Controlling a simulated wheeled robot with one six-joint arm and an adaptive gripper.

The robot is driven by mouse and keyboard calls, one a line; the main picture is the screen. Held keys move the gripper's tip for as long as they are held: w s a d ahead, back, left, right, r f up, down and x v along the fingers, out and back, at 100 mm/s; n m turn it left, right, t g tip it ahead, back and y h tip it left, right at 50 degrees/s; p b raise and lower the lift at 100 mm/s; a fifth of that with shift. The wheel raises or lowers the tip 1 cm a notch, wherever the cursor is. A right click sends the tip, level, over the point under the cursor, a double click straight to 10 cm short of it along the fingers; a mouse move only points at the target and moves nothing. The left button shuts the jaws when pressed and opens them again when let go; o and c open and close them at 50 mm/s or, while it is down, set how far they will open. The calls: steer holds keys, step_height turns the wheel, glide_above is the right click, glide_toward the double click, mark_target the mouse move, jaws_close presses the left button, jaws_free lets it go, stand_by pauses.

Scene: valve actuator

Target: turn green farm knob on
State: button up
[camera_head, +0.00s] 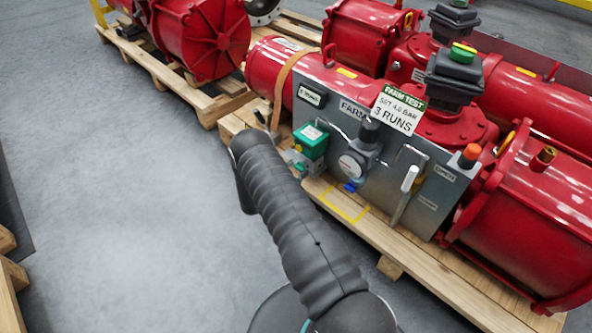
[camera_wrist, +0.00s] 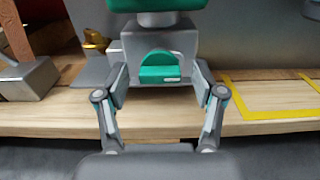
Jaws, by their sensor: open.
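In the wrist view a green half-round knob (camera_wrist: 158,66) with a small pale label sits on the front of a grey block (camera_wrist: 190,45). My gripper (camera_wrist: 157,82) is open, with one finger on each side of the block's lower part and the knob between them. I cannot tell whether the fingers touch anything. A larger green part (camera_wrist: 157,5) shows above the block, cut off by the top edge. In the head view a green box (camera_head: 311,140) with a pale label is on the grey panel (camera_head: 340,103); the knob itself is not clear there.
A gauge unit (camera_head: 352,163) and a white-handled lever (camera_head: 409,180) are right of the green box. Red cylinders (camera_head: 530,210) stand behind and beside the panel. The wooden pallet (camera_wrist: 270,125) has a yellow outline (camera_wrist: 265,112). Grey floor (camera_head: 120,190) lies open at left.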

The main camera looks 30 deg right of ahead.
steer(key=c, duration=1.1)
steer(key=shift+c, duration=0.2)
steer(key=shift+f+n+b, duration=0.1)
steer(key=shift+n+b, duration=0.3)
steer(key=shift+b, duration=0.05)
steer(key=n+b, duration=0.2)
steer(key=shift+n, duration=0.3)
steer(key=n+b, duration=0.2)
steer(key=n, duration=0.2)
steer(key=shift+w+n+b, duration=0.1)
steer(key=shift+n+b, duration=0.2)
steer(key=shift+b, duration=0.05)
steer(key=n+b, duration=0.1)
steer(key=n, duration=0.3)
steer(key=shift+n, duration=0.3)
steer(key=n, duration=0.4)
steer(key=shift+b, duration=0.35)
steer(key=shift+n, duration=0.3)
